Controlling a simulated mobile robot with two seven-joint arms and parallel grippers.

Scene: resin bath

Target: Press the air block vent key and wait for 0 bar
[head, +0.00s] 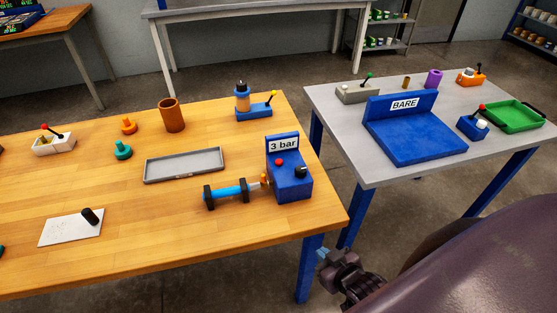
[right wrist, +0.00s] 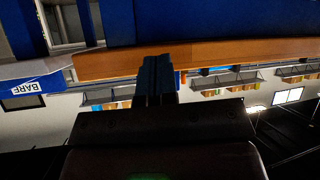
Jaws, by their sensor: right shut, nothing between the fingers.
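The air block (head: 289,180) is a blue box at the right end of the wooden table, and its display reads "3 bar". A red round key (head: 279,162) and a black knob (head: 302,172) sit on its sloped face. I cannot read any label that says which is the vent key. My right gripper (head: 322,256) is shut and empty, below and to the right of the air block, beyond the table's right edge and apart from the block. Its closed fingers also show in the right wrist view (right wrist: 156,78). My left gripper is not in view.
A blue cylinder on black supports (head: 230,193) lies left of the air block. A grey tray (head: 184,165) and a brown cup (head: 172,115) stand behind. The wooden table edge (right wrist: 210,55) is close in the right wrist view. A grey table (head: 330,115) holds a "BARE" stand (head: 415,140).

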